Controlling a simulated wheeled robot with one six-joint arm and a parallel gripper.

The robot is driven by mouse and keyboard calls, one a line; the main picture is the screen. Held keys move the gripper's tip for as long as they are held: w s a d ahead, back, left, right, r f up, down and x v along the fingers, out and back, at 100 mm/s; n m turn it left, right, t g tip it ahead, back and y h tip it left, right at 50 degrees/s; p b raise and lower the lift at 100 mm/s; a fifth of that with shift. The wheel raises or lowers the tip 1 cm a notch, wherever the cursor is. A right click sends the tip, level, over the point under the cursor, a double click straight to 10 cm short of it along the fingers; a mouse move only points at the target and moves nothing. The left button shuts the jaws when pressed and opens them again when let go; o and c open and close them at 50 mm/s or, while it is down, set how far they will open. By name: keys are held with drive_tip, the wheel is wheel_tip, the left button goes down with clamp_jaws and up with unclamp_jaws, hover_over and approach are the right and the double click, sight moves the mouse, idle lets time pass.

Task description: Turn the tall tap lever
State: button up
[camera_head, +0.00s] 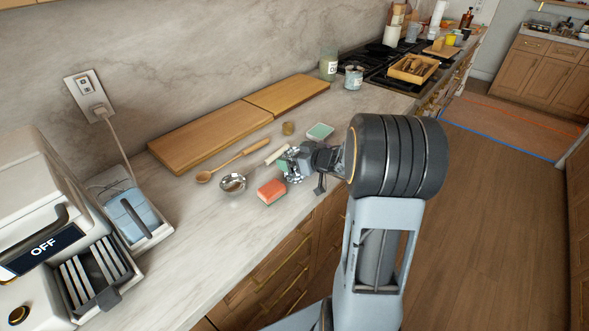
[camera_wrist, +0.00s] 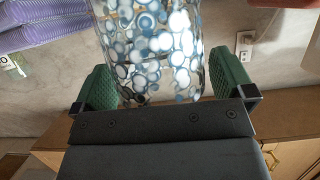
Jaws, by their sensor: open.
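I see no tall tap lever in either view. My gripper (camera_head: 290,162) is low over the marble counter, near its front edge. In the wrist view its two green finger pads (camera_wrist: 162,84) are wide apart. A clear object patterned with blue and white rings (camera_wrist: 155,45) shows between and beyond the pads. I cannot tell whether it touches them. My arm hides part of the counter behind the gripper in the head view.
An orange sponge (camera_head: 271,191), a metal bowl (camera_head: 232,183) and a wooden spoon (camera_head: 228,164) lie near my gripper. Wooden boards (camera_head: 210,136) lie along the wall. A white OFF-marked appliance (camera_head: 30,190) stands at left. A purple ridged stack (camera_wrist: 40,25) shows in the wrist view.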

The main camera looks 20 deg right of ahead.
drive_tip(key=shift+c, duration=0.4)
drive_tip(key=c, duration=1.3)
drive_tip(key=shift+r, duration=0.55)
drive_tip(key=s+r+p, duration=0.1)
drive_tip(key=s+r, duration=0.3)
drive_tip(key=s+r+p, duration=0.1)
drive_tip(key=s+r, duration=0.3)
drive_tip(key=s, duration=0.1)
drive_tip(key=s+r+p, duration=0.1)
drive_tip(key=s+r, duration=0.3)
drive_tip(key=s, duration=0.1)
drive_tip(key=shift+d, duration=0.1)
